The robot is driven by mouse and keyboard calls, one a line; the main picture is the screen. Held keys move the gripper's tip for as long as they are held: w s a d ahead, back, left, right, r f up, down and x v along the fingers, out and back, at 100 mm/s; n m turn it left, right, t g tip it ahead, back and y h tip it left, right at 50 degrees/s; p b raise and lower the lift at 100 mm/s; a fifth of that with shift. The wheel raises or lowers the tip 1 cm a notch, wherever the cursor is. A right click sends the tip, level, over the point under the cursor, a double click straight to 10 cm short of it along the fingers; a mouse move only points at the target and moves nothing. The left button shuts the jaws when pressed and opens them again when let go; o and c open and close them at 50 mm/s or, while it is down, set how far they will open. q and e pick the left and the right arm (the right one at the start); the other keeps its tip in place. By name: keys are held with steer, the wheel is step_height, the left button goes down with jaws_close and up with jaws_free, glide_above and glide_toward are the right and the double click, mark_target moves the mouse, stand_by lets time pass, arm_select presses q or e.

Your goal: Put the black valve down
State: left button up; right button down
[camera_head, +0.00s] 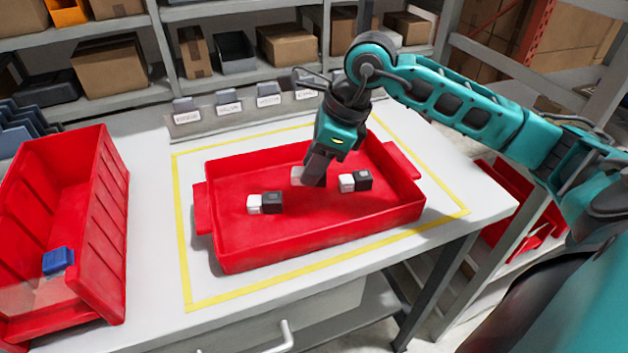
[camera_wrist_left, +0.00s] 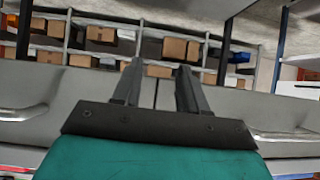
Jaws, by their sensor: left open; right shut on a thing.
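My right gripper (camera_head: 315,178) points down into the red tray (camera_head: 300,240) on the table. It is shut on a small valve, and a white part (camera_head: 297,175) shows at the left of the fingers; the fingers hide the rest. I cannot tell whether it touches the tray floor. Two small blocks, each half white and half black, lie in the tray: one front left (camera_head: 273,201) and one to the right (camera_head: 363,180). My left gripper (camera_wrist_left: 158,82) shows in the left wrist view, open with nothing between its fingers.
A yellow line (camera_head: 187,260) frames the tray on the table. A red bin (camera_head: 110,235) with a blue block (camera_head: 57,260) stands at the left. Labelled holders (camera_head: 228,103) line the table's back edge, before shelves with cardboard boxes (camera_head: 287,45).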

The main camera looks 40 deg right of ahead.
step_height(320, 180, down, 4)
steer(key=shift+r, duration=0.1)
steer(key=shift+f, duration=0.2)
steer(key=c, duration=0.8)
jaws_free()
steer(key=shift+r, duration=0.1)
steer(key=shift+r, duration=0.25)
steer(key=v, duration=1.1)
steer(key=shift+r, duration=0.3)
